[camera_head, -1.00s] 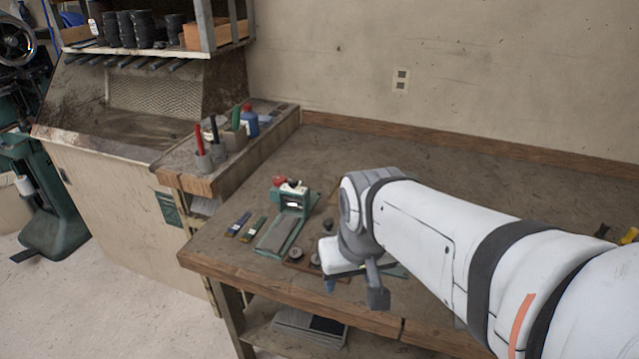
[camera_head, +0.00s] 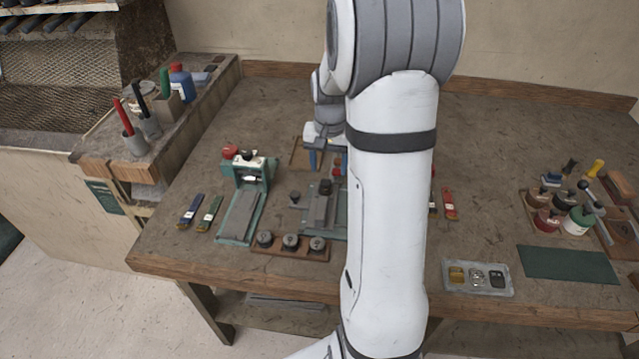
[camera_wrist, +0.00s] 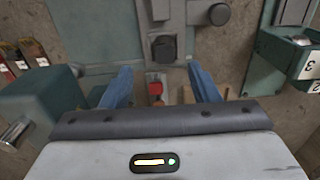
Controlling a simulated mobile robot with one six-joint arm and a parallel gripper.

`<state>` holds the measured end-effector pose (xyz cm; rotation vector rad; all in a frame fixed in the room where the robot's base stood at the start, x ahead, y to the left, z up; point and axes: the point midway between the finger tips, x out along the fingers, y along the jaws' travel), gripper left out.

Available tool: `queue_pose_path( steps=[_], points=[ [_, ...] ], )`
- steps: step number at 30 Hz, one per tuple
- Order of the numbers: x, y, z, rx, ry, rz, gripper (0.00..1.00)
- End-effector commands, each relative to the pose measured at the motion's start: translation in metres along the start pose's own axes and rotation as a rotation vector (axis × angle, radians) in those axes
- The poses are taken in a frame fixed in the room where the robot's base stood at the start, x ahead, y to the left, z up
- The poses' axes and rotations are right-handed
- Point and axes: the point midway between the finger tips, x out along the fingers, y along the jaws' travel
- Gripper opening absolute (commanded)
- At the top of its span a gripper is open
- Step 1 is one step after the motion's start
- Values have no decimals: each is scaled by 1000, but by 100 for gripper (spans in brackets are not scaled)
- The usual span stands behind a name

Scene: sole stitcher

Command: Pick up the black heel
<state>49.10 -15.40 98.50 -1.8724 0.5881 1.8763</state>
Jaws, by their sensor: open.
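No part is clearly recognisable as the black heel. A small dark block (camera_head: 325,187) stands on a grey fixture (camera_head: 319,212) in the middle of the bench and may be it. In the wrist view a dark block (camera_wrist: 163,48) sits on grey metal beyond my fingers. My gripper (camera_head: 326,160) is open, its blue fingers pointing down just behind the fixture. In the wrist view my gripper (camera_wrist: 160,84) has its fingers apart, with a small red piece (camera_wrist: 154,88) seen between them and nothing held. My arm hides part of the bench.
A green press (camera_head: 247,180) stands left of the fixture. A wooden holder (camera_head: 290,250) with dark round pieces lies in front. A tray (camera_head: 503,292) with gold, silver and black pieces and a green mat (camera_head: 567,265) lie right. Bare bench lies at the back right.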

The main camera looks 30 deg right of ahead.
Motion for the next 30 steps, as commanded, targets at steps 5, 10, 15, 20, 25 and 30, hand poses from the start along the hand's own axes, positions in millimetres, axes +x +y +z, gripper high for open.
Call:
queue_pose_path(
  steps=[5,10,15,20,25,30],
  points=[
    [20,-4,0,-7,-3,1,55],
    [46,-8,-2,-9,-4,1,55],
    [60,-9,-2,-10,0,0,55],
    [61,-9,-2,-11,2,0,55],
    [61,-9,-2,-11,1,0,46],
    [61,-9,-2,-11,1,0,32]
  ],
)
